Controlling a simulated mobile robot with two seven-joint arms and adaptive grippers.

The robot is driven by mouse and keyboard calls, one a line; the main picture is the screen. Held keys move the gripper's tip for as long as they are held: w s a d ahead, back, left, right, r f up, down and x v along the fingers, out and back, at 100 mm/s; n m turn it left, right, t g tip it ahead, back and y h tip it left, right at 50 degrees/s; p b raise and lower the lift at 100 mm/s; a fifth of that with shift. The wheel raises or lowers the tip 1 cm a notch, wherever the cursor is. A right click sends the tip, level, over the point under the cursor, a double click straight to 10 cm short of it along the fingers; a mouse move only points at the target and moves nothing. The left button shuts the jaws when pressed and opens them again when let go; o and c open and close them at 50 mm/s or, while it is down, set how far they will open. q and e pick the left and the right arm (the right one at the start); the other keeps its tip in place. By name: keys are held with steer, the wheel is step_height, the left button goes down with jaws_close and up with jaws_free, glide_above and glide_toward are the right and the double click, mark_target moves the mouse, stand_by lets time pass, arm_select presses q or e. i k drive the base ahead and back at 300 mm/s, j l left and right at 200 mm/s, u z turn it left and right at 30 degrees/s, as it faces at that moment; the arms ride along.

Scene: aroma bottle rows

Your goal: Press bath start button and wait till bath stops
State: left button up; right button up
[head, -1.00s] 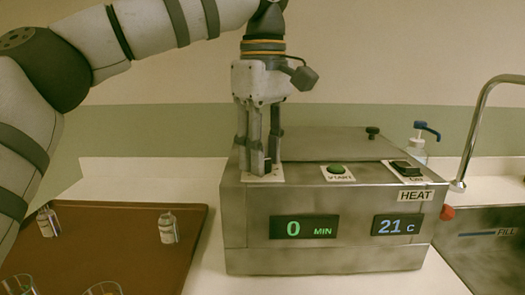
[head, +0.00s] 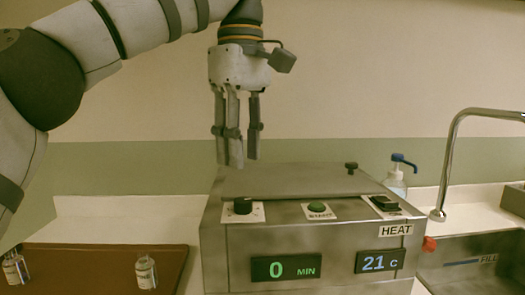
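The steel bath (head: 330,236) stands on the counter in the head view, with its lid (head: 285,180) shut. Its green start button (head: 317,207) sits on the top front, labelled START. A black knob (head: 243,205) is to its left and a black switch (head: 384,202) to its right. The time display (head: 285,268) reads 0 MIN and the temperature display (head: 380,261) reads 21 C. My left gripper (head: 240,160) points down above the bath's left rear, clear of the knob and left of the button. Its fingers are apart with nothing seen between them. My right gripper is not in view.
A brown tray (head: 100,260) with small bottles (head: 146,271) lies left of the bath. A soap dispenser (head: 397,175) stands behind the bath's right end. A sink with a tall faucet (head: 450,160) is at the right.

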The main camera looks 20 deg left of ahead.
mark_target(316, 206)
steer(key=k+l, duration=0.5)
steer(key=k, duration=0.15)
steer(key=k+l, duration=0.45)
steer(key=k, duration=0.25)
